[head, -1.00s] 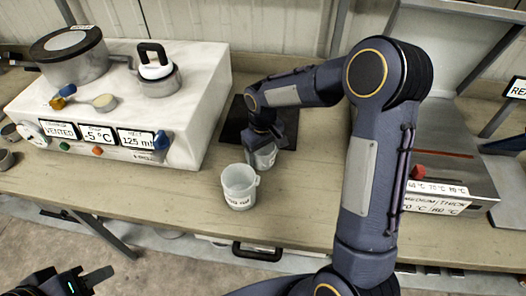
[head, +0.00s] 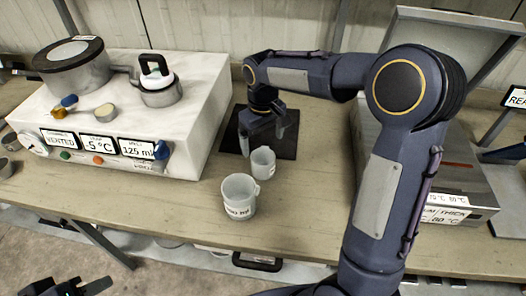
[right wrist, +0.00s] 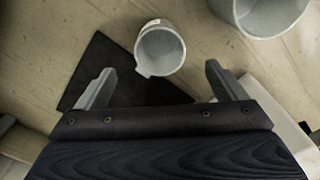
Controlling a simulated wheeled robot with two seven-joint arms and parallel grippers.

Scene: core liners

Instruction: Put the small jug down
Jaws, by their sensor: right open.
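The small jug (head: 263,164) is a pale, open cup standing upright on the wooden bench, at the front edge of a black mat (head: 288,146). It also shows in the right wrist view (right wrist: 160,50), empty inside, beyond the fingertips. My right gripper (head: 262,143) is open and empty, just behind and above the small jug, clear of it. Its two fingers show wide apart in the right wrist view (right wrist: 158,80). My left gripper (head: 88,287) is at the bottom left, partly cut off by the frame edge, far from the jug.
A larger jug (head: 239,197) with a label stands just in front of the small jug. A white control unit (head: 190,100) bearing a pot (head: 75,68) and a kettle-like vessel (head: 158,88) is on the left. A metal device (head: 460,190) stands right, partly behind my arm.

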